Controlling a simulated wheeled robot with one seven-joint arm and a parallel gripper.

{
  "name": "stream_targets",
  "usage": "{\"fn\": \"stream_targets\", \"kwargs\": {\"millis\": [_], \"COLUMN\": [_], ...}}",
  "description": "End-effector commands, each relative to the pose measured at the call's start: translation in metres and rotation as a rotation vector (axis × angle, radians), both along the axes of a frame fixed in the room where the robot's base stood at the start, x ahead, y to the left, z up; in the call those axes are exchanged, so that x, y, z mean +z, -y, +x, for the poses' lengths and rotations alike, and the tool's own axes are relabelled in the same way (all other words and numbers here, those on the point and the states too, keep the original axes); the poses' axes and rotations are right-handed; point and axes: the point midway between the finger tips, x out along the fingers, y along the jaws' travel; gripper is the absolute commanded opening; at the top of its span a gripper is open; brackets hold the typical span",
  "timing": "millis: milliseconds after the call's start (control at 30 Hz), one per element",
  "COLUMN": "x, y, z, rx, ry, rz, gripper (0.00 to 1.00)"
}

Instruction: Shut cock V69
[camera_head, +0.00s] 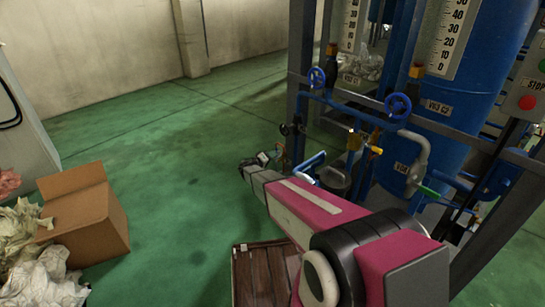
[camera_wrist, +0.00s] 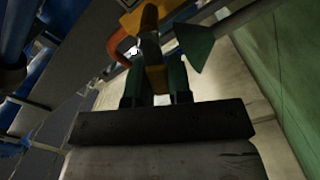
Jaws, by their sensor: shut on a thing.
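My gripper (camera_head: 268,158) is at the end of my pink arm, at the left side of the blue pipework in the head view. In the wrist view, its two dark fingers (camera_wrist: 155,70) are shut on a narrow dark and yellow-brown part (camera_wrist: 150,48), which looks like the cock's handle or stem. An orange curved piece (camera_wrist: 122,45) and a dark green flared piece (camera_wrist: 200,42) show beside it. No V69 label is readable, and the cock's position is not clear. In the head view the held part is too small to tell.
Blue handwheels (camera_head: 399,105) and a green-handled cock (camera_head: 428,191) are on the pipework to the right, before a blue tank (camera_head: 455,95). A cardboard box (camera_head: 85,215) and a wooden crate (camera_head: 258,275) stand on the green floor. The floor at left centre is clear.

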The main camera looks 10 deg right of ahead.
Motion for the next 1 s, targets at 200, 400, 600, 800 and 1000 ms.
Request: {"fn": "stream_targets", "kwargs": {"millis": [200, 400, 600, 800, 1000], "x": [-0.0024, -0.0031, -0.0031, -0.0033, -0.0043], "y": [-0.0019, -0.0022, -0.0023, -0.0023, -0.0019], "z": [0.0010, 0.0011, 0.0011, 0.0011, 0.0015], "rx": [0.002, 0.002, 0.002, 0.002, 0.002], "ry": [-0.052, -0.068, -0.068, -0.067, -0.069], "rz": [-0.035, -0.046, -0.046, -0.045, -0.043], "gripper": [0.00, 0.00, 0.00, 0.45, 0.45]}}
